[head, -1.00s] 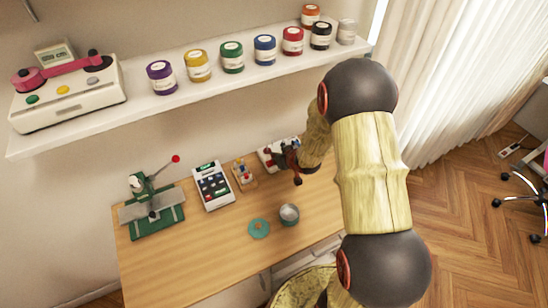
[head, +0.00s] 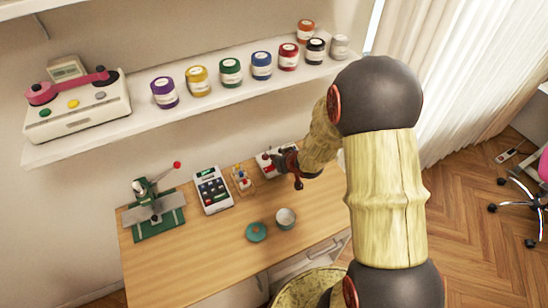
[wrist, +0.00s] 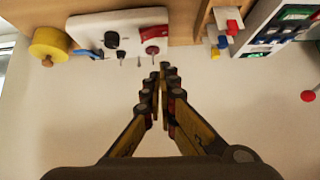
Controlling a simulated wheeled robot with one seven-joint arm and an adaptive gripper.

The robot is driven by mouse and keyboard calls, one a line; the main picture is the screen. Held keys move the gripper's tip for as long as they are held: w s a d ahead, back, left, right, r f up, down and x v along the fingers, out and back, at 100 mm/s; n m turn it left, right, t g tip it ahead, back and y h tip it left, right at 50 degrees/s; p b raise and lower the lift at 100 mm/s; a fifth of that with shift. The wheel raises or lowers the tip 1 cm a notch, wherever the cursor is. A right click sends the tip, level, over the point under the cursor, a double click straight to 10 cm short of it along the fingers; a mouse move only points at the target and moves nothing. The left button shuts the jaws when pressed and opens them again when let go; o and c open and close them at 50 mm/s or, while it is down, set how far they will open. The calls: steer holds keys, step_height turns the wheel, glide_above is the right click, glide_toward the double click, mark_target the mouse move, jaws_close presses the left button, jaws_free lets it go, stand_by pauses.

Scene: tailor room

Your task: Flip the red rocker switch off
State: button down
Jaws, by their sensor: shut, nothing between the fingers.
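A small white box (wrist: 122,22) stands at the back of the table and shows at the top of the wrist view. A red part (wrist: 152,33) sits near its edge, beside a dark knob (wrist: 111,39); I cannot tell for certain whether this red part is the rocker or which way it is tipped. In the head view the white box (head: 267,164) is partly hidden by my gripper (head: 291,166). My gripper's fingertips (wrist: 163,72) are together and empty, a little apart from the red part in the wrist picture.
A wooden stand with coloured pegs (head: 242,178), a keypad device (head: 212,190) and a green press with a red-tipped lever (head: 158,217) stand left of the box. A cup (head: 286,218) and teal disc (head: 256,232) lie in front. A yellow spool (wrist: 48,46) is beside the box.

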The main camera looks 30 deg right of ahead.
steer(key=shift+a+v, duration=0.2)
steer(key=shift+v, duration=1.45)
steer(key=shift+s+f, duration=0.1)
steer(key=s+d+f+g+h, duration=0.2)
steer(key=s+d+f+g, duration=0.15)
steer(key=s, duration=0.35)
steer(key=s+r+m+g, duration=0.1)
steer(key=s+r+g, duration=0.15)
steer(key=s, duration=0.35)
steer(key=s+a+r+t+b, duration=0.1)
steer(key=s+a+r, duration=0.3)
steer(key=r, duration=0.3)
steer(key=s+a+r+y+b, duration=0.1)
steer(key=s+a+r+b, duration=0.1)
steer(key=s+a+r, duration=0.2)
steer(key=s+a+r+n+t+b, duration=0.1)
steer(key=s+a+r, duration=0.3)
steer(key=a+r, duration=0.3)
step_height(320, 180, up, 5)
steer(key=shift+s+r+t+y, duration=0.1)
steer(key=shift+s+t+y, duration=0.1)
steer(key=shift+t+y, duration=0.1)
